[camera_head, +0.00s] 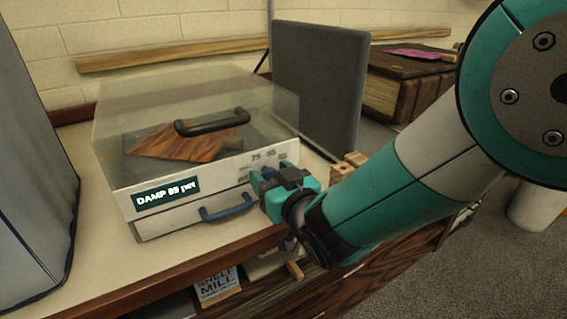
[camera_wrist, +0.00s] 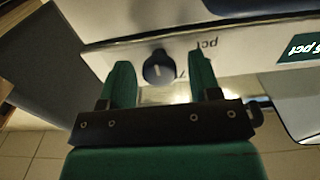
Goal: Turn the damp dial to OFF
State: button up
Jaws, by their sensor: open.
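The damp dial is a dark round knob (camera_wrist: 158,68) with a pale pointer line, on the white front panel of a clear-lidded box (camera_head: 160,207). In the wrist view it sits between the two green fingers of my gripper (camera_wrist: 161,66). The fingers are open, with a gap visible on each side of the dial. In the head view my gripper (camera_head: 266,181) is at the right of the panel and mostly hides the dial. The box's display (camera_head: 166,194) reads "DAMP 89 pct". The dial markings are partly hidden and too small to read fully.
A blue drawer handle (camera_head: 228,209) sticks out left of my gripper. The lid has a black handle (camera_head: 212,122), and a brown patterned sheet (camera_head: 170,142) lies inside. A grey upright panel (camera_head: 320,85) stands behind. The wooden bench edge (camera_head: 190,272) runs below.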

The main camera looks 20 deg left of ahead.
jog(key=shift+w, duration=0.1)
jog(key=c, duration=0.9)
